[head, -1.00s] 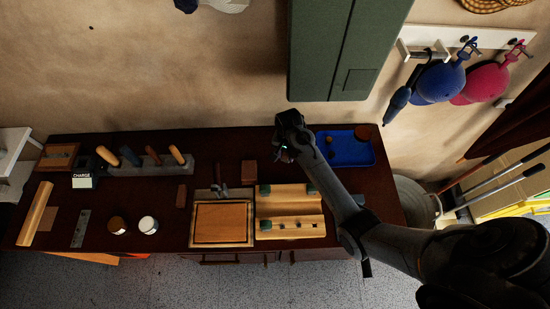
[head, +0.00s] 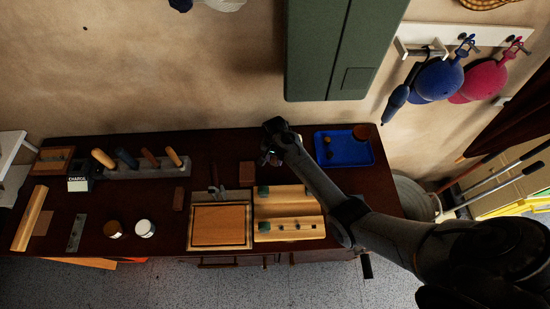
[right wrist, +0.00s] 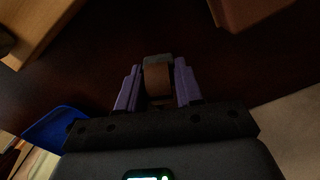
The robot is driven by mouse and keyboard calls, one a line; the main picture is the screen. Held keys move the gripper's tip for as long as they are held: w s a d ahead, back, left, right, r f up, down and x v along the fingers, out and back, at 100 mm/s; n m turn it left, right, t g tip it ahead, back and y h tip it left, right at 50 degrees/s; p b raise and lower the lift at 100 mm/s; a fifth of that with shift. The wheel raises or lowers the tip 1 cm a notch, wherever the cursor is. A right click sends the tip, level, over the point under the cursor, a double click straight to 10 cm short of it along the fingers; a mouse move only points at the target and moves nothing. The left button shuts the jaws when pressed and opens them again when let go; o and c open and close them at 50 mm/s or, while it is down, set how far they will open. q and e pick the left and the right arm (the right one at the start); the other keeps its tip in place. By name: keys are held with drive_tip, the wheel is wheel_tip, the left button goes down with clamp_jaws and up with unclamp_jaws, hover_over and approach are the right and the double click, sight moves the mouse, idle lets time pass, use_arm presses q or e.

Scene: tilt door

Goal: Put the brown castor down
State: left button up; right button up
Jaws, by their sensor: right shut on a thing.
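My right gripper (head: 270,158) is shut over the dark workbench, between the blue tray and the tool rack. In the right wrist view the brown castor (right wrist: 157,80) shows between the purple fingers of this gripper (right wrist: 157,88), with a dark grey piece at its top. The bench top (right wrist: 115,55) lies beyond it in that view; I cannot tell the gap between castor and bench. In the head view the castor is too small and dark to make out. My left gripper is not in view.
The blue tray (head: 357,152) holds small dark items and a brown round piece. A wooden fixture (head: 288,229) and a framed wooden board (head: 221,225) lie at the front. A brown block (head: 247,170) stands left of the gripper. Bare bench lies behind that block.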

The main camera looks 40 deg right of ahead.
drive_tip(key=o, duration=0.6)
drive_tip(key=shift+f, duration=0.15)
drive_tip(key=o, duration=0.5)
drive_tip(key=shift+c, duration=0.2)
